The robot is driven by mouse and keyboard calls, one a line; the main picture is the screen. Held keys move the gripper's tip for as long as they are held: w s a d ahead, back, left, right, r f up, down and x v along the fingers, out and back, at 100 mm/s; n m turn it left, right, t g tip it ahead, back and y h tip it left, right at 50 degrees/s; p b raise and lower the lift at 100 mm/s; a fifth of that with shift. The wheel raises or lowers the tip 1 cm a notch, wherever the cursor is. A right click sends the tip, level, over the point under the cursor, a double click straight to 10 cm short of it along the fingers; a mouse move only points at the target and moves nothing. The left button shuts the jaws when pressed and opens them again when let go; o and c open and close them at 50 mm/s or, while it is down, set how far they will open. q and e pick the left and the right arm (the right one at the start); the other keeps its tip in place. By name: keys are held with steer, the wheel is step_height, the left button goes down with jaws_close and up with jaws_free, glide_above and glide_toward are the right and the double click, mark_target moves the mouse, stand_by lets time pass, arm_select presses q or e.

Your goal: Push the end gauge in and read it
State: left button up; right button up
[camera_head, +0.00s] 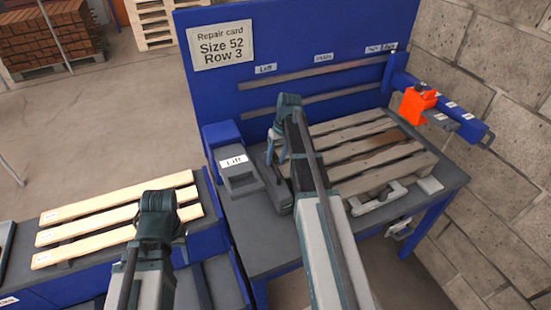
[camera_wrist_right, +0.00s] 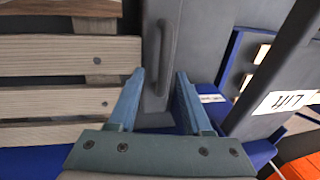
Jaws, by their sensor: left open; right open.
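An orange block (camera_head: 417,105) sits on a blue beam (camera_head: 462,118) with small white labels, at the right. I cannot tell for certain which part is the end gauge, and no reading is legible. A grey block with a bar handle (camera_head: 281,199) stands at the left end of the worn pallet (camera_head: 375,165); it also shows in the right wrist view (camera_wrist_right: 185,50). My right gripper (camera_head: 278,158) is open above this block, its fingers (camera_wrist_right: 161,80) either side of the handle's near end; contact is unclear. My left gripper (camera_head: 160,235) is over the left pallet, its fingers mostly hidden.
A box labelled Lift (camera_head: 240,182) stands left of the grey block. A blue back panel (camera_head: 300,35) carries a repair card (camera_head: 221,46) reading Size 52, Row 3. A pale pallet (camera_head: 85,215) lies at the left. A block wall (camera_head: 500,75) bounds the right.

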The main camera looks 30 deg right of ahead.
step_height(320, 180, up, 12)
steer(key=d+p, duration=0.2)
steer(key=p, duration=0.9)
steer(key=shift+d, duration=0.25)
steer(key=shift+s, duration=0.1)
steer(key=s+a+h, duration=0.2)
steer(key=s+a, duration=1.5)
steer(key=a, duration=0.3)
steer(key=s+a+f+n+h+b, duration=0.1)
steer(key=s+a+f+n+b, duration=0.3)
steer(key=a+f+b, duration=0.5)
steer(key=shift+s+a+f, duration=0.15)
steer(key=shift+a+f, duration=0.3)
steer(key=shift+a, duration=0.5)
